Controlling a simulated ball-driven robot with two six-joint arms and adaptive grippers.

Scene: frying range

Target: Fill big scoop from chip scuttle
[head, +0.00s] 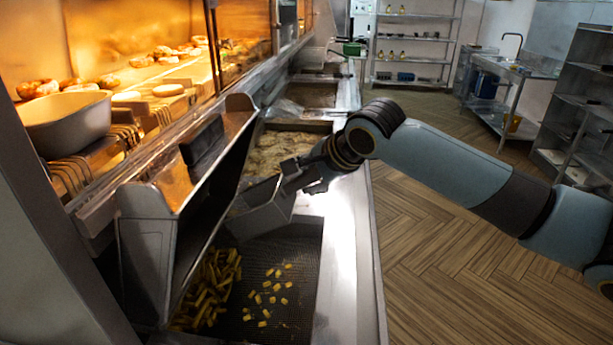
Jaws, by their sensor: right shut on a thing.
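The big scoop (266,208) is grey metal. It is tilted, with its lower end over the chip scuttle. My right gripper (308,176) is shut on the scoop at its upper end; the exact grip is partly hidden by dark fingers. The chip scuttle (305,290) has a dark mesh floor. A heap of yellow chips (212,285) lies on its left, with several loose chips (268,290) spread over the middle. I cannot see whether the scoop holds chips or touches the heap. My left gripper is not in view.
A slanted metal panel (165,185) with a dark block (203,143) stands left of the scuttle. Behind the scoop is a fryer vat (285,150). A warm display with a bowl (65,122) and buns is at left. The wooden floor (440,250) at right is clear.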

